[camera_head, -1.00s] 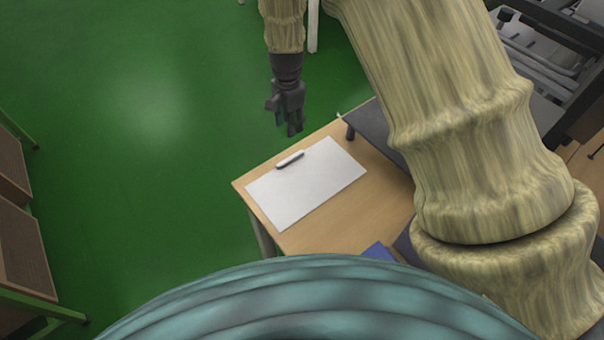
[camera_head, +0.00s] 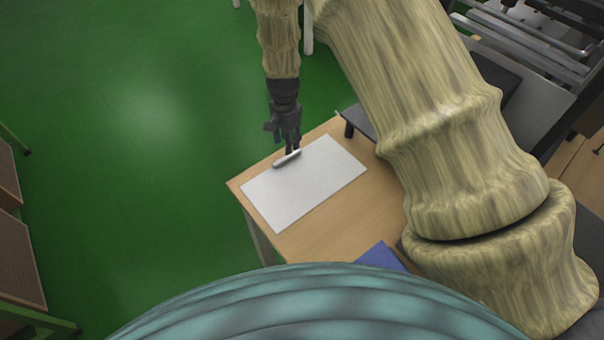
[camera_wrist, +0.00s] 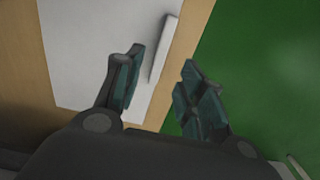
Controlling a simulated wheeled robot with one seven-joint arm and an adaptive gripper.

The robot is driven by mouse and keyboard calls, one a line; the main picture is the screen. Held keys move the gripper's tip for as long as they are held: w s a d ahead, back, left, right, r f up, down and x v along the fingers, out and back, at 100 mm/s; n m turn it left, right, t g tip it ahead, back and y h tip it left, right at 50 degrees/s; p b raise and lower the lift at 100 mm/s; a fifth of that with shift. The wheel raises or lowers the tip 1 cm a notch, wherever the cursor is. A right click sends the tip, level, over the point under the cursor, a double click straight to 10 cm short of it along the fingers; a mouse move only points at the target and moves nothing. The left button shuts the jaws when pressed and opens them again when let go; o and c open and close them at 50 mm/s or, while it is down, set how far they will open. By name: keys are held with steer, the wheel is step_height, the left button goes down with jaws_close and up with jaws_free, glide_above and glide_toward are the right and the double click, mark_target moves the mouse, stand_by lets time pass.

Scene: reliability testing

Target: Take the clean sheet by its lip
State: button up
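The clean sheet (camera_head: 307,187) is a white rectangle lying flat on the wooden table. Its lip (camera_head: 287,159) is a short, raised light-grey bar along the edge nearest my gripper. My gripper (camera_head: 291,150) is at the lip in the head view, its tips overlapping it there. In the wrist view the sheet (camera_wrist: 95,45) and the lip (camera_wrist: 164,48) lie beyond the two fingers. My gripper (camera_wrist: 163,85) is open in that view, with nothing between its fingers. The lip's upright bar shows just past the gap. Contact with it cannot be told.
The wooden table (camera_head: 345,225) has bare surface around the sheet. A dark raised stand (camera_head: 357,122) is at its back right, and a blue object (camera_head: 381,256) lies near its front. Green floor (camera_head: 150,200) is open to the left.

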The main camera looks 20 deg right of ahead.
steer(key=shift+a+f+p, duration=0.15)
steer(key=shift+f+p, duration=1.15)
steer(key=shift+f, duration=2.05)
steer(key=shift+c, duration=0.4)
jaws_close()
